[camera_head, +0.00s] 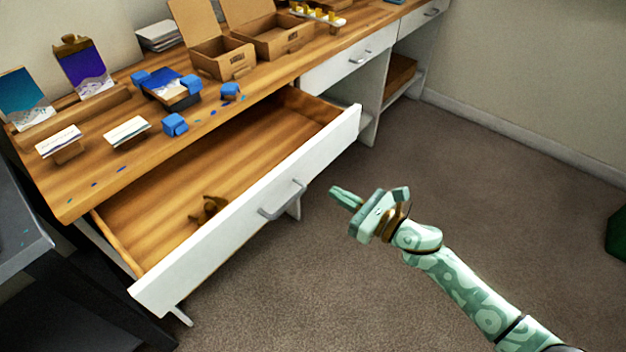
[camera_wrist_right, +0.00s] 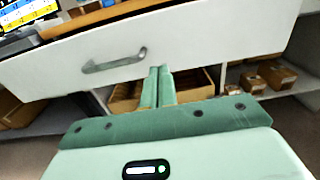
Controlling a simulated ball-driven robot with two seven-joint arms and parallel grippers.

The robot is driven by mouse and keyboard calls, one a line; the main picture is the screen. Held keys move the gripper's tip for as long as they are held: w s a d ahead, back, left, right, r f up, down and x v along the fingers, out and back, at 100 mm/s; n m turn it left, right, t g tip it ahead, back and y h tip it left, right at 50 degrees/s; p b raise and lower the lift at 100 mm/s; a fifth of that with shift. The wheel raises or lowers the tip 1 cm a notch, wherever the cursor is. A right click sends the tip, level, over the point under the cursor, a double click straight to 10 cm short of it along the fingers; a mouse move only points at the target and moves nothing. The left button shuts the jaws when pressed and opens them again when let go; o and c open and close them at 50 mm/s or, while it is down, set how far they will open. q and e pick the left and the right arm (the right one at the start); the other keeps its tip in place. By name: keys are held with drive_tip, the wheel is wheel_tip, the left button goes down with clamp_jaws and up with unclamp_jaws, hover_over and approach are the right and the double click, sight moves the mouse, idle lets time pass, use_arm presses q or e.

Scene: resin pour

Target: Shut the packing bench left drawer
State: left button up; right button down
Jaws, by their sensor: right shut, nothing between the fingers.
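The left drawer (camera_head: 225,225) of the packing bench (camera_head: 75,200) is pulled far out, and its wooden inside shows in the head view. A small brown object (camera_head: 208,208) lies in it near the front panel. The drawer's grey bar handle (camera_head: 282,200) is on the white front, and it also shows in the right wrist view (camera_wrist_right: 114,62). My right gripper (camera_head: 335,193) is shut and empty, in front of the drawer front and a little right of the handle, apart from it. In the wrist view its closed fingers (camera_wrist_right: 158,75) point toward the drawer's front. My left gripper is not in view.
The bench top holds cards on stands, blue blocks (camera_head: 175,125) and open cardboard boxes (camera_head: 270,38). Another drawer (camera_head: 350,62) to the right is closed. A dark table (camera_head: 20,235) stands close at the left. The carpet (camera_head: 480,160) is clear around my right arm.

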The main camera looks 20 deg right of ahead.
sight(303, 173)
drive_tip(key=b+x, duration=0.1)
drive_tip(key=x, duration=0.5)
drive_tip(key=shift+w+a+f, duration=0.1)
drive_tip(key=shift+w+a, duration=0.25)
drive_tip(key=shift+w, duration=0.1)
drive_tip(key=shift+w+a, duration=0.2)
drive_tip(key=shift+w, duration=0.05)
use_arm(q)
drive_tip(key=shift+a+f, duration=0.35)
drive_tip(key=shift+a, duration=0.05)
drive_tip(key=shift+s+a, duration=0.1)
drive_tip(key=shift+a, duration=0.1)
